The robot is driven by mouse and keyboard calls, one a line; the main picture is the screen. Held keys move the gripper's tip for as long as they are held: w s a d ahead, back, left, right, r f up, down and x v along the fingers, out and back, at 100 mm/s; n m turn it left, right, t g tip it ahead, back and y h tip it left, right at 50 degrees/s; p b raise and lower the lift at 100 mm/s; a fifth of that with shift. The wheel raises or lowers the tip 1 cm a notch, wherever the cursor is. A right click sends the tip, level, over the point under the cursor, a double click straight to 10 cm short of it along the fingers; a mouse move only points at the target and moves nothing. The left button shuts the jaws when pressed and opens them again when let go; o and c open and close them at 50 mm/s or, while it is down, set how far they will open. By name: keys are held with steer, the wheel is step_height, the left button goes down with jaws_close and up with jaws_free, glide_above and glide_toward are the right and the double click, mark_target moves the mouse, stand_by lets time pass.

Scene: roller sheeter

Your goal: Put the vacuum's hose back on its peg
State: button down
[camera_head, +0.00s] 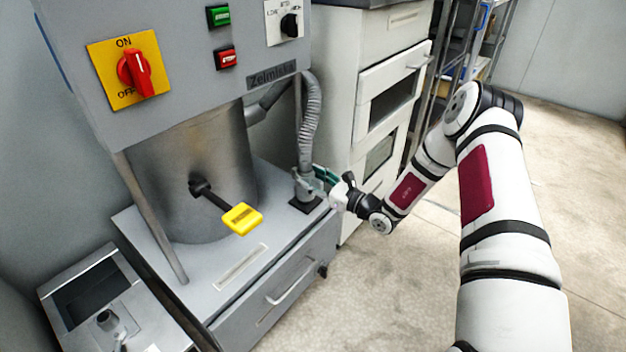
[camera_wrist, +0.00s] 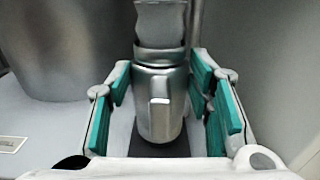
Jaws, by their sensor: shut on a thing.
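The vacuum's hose (camera_head: 311,115) is grey and ribbed and hangs down the right side of the machine. Its metal end cuff (camera_head: 305,183) is upright over a dark square plate (camera_head: 305,205) on the grey ledge. My gripper (camera_head: 318,180) is shut on this cuff from the right. In the wrist view, the cuff (camera_wrist: 160,105) stands between the teal pads of my gripper (camera_wrist: 160,74), with the dark plate (camera_wrist: 160,148) below. No peg shows; the cuff's underside is hidden, and I cannot tell whether it is seated.
The grey machine (camera_head: 190,60) has a yellow-handled lever (camera_head: 242,218) left of the hose. A thin metal post (camera_head: 298,120) stands close by the hose. A drawer (camera_head: 285,290) is below the ledge. A white cabinet (camera_head: 390,75) stands behind; the floor (camera_head: 380,300) at right is clear.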

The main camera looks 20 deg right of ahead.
steer(key=shift+f+b, duration=0.55)
steer(key=shift+f, duration=0.3)
stand_by(0.7)
steer(key=c, duration=0.7)
jaws_free()
steer(key=shift+c, duration=0.2)
steer(key=shift+f, duration=0.1)
steer(key=v, duration=1.2)
